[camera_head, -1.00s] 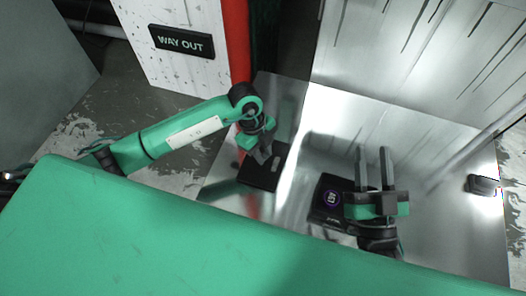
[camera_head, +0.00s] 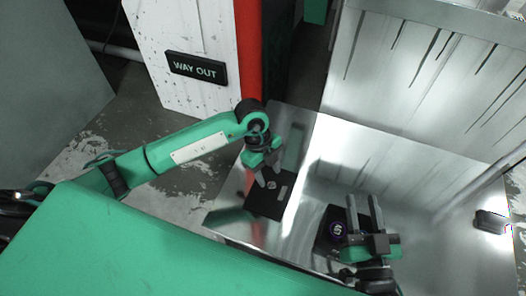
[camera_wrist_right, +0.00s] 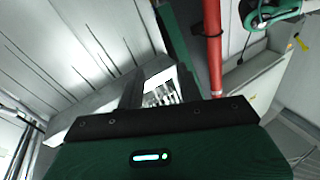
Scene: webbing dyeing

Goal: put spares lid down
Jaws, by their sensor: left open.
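A flat black box or lid (camera_head: 262,208) with a small pale label lies on the left part of the shiny metal table. My left gripper (camera_head: 267,182) is open above its far edge; I cannot tell if the fingers touch it. A second black box (camera_head: 327,240) with a round purple-ringed emblem lies further right, partly hidden by my right gripper. My right gripper (camera_head: 365,212) has its two fingers apart, pointing away over the table, with nothing visible between them. Which black piece is the spares lid cannot be read.
The metal table (camera_head: 440,235) has bare room at the right, with a small dark object (camera_head: 492,221) near its right edge. A streaked metal panel (camera_head: 430,75) rises behind. A red post (camera_head: 248,50) and a WAY OUT sign (camera_head: 196,68) stand at the back left.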

